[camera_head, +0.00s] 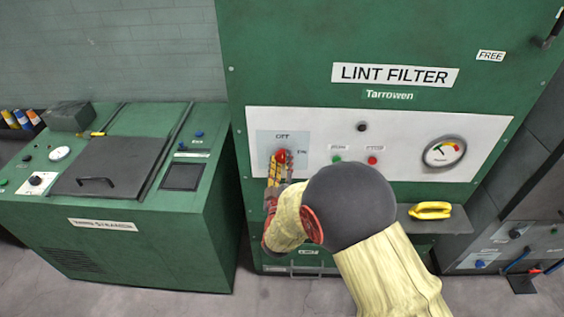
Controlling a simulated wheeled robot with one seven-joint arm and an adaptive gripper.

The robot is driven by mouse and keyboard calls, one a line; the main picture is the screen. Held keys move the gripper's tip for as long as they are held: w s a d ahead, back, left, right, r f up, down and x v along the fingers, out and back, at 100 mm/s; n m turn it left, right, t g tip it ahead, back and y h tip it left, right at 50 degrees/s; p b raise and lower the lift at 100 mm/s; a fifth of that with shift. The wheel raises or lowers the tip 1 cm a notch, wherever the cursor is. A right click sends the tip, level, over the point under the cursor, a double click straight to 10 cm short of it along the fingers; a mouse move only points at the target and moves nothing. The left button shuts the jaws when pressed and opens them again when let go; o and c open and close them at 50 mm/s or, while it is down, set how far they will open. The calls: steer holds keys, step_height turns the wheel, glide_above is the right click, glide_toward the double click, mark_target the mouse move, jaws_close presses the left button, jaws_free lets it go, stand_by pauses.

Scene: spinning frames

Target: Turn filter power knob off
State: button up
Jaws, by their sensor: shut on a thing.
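The green lint filter cabinet (290,55) stands ahead, with a "LINT FILTER" label on its front. On its white control panel (400,125), at the left, is a grey square plate with "OFF" printed at the top and another small label at the right. The red power knob (281,155) sits on this plate. My gripper (280,167) reaches up from below and is shut on the knob. The fingers cover part of the knob, so I cannot tell which way it points. My arm hides the cabinet's lower middle.
Green and red buttons (372,160) and a round gauge (444,152) are on the panel to the right. A yellow object (430,210) lies on a grey shelf below the gauge. A lower green machine (110,190) stands to the left, with floor in front.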

steer(key=o, duration=1.1)
steer(key=shift+o, duration=0.3)
steer(key=s+f, duration=0.1)
steer(key=s, duration=1.1)
steer(key=shift+a+f, duration=0.2)
steer(key=shift+f, duration=0.1)
steer(key=shift+w, duration=0.1)
